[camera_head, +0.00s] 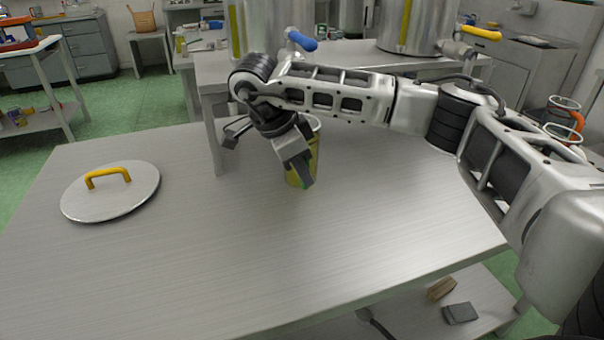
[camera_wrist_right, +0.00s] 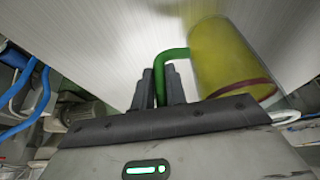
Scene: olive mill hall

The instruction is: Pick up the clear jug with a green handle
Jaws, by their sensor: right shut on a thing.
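The clear jug (camera_head: 315,153) with yellow-green contents is at the middle of the metal table, partly hidden behind my right gripper (camera_head: 307,182). The jug (camera_wrist_right: 228,60) fills the upper right of the right wrist view. Its green handle (camera_wrist_right: 172,55) runs down between the fingers of my right gripper (camera_wrist_right: 160,86), which is shut on it. The jug looks upright and at the tabletop; whether its base touches is hard to tell. My left gripper is not in view.
A round metal lid (camera_head: 112,197) with a yellow handle lies on the table's left part. Steel tanks with blue (camera_head: 301,41) and yellow (camera_head: 480,33) tap levers stand behind. Clear vessels, one with an orange handle (camera_head: 578,119), show at right. The table's front middle is clear.

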